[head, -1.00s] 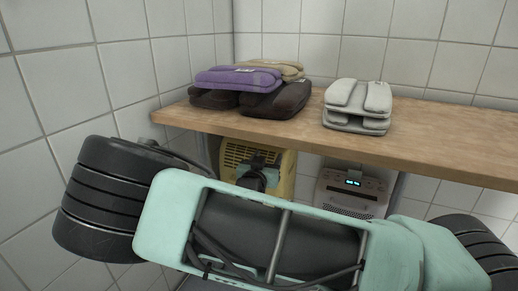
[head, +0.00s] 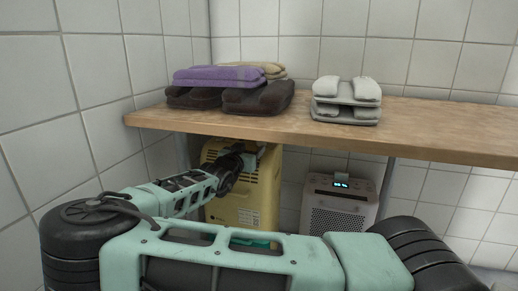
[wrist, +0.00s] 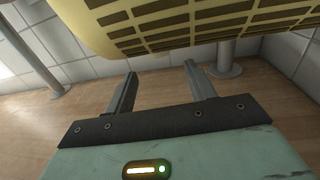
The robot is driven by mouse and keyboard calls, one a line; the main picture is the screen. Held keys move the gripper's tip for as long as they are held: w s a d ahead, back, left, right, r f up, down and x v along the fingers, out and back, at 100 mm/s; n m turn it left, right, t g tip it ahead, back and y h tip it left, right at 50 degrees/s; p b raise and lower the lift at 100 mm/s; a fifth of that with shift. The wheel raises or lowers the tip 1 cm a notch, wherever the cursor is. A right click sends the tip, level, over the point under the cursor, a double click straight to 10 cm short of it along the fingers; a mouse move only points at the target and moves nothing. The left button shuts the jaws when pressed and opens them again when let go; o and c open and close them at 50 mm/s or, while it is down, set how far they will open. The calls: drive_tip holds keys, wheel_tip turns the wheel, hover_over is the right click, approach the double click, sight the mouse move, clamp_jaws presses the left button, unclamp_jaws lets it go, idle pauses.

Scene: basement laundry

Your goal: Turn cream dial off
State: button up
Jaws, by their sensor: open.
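The cream appliance (head: 235,208), a yellowish box with a slotted grille, stands under the wooden counter. I cannot make out its dial in either view; my arm covers part of its upper front. My gripper is at the upper part of this appliance in the head view, mostly hidden by my own wrist. In the wrist view my gripper (wrist: 160,69) is open, with nothing between its two fingers. The appliance's slotted cream face (wrist: 205,22) fills the top of that view, beyond the fingertips. I cannot tell whether they touch it.
A white appliance (head: 340,207) with a lit display stands to the right under the counter (head: 430,128). Purple, tan and dark folded towels (head: 232,77) and a grey stack (head: 346,100) lie on top. Metal legs (wrist: 228,58) and a tiled wall bound the space.

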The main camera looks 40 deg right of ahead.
drive_tip(key=b+x, duration=0.1)
drive_tip(key=x, duration=0.6)
drive_tip(key=shift+d, duration=0.2)
drive_tip(key=c, duration=1)
drive_tip(key=shift+d+r, duration=0.1)
